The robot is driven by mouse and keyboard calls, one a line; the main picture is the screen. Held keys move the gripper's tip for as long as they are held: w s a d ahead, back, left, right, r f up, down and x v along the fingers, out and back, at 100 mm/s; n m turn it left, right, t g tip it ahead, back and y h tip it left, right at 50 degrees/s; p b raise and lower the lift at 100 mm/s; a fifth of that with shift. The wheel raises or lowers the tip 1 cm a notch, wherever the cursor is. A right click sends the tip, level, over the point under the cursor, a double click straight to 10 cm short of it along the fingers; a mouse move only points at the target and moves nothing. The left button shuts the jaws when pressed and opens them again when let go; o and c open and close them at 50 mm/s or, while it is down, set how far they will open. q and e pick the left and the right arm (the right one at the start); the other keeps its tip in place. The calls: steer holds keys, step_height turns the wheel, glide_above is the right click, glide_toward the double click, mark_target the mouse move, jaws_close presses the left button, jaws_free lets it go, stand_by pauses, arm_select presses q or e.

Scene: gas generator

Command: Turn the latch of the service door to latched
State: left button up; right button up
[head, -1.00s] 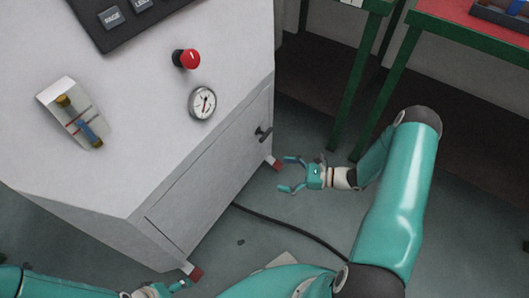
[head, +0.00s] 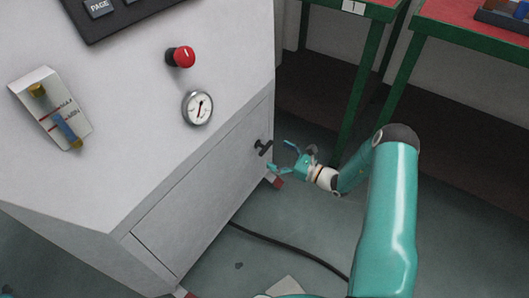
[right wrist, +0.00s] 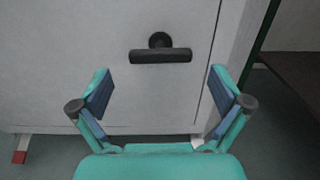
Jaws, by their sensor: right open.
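The service door (head: 198,178) is the low panel on the side of the pale grey cabinet, and it looks flush with the side. Its latch (head: 263,147) is a small dark handle near the door's right edge. In the right wrist view the latch (right wrist: 160,55) is a black bar lying nearly level on a round hub. My right gripper (head: 281,157) is open and empty, just right of the latch. In the right wrist view its fingers (right wrist: 160,92) are spread wide, below the bar and apart from it. My left gripper is not in view.
A black cable (head: 285,247) lies on the floor. Green-legged tables (head: 355,100) stand behind my right arm.

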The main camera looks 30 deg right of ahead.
mark_target(268, 149)
steer(key=shift+b+x, duration=0.45)
steer(key=shift+x, duration=1.95)
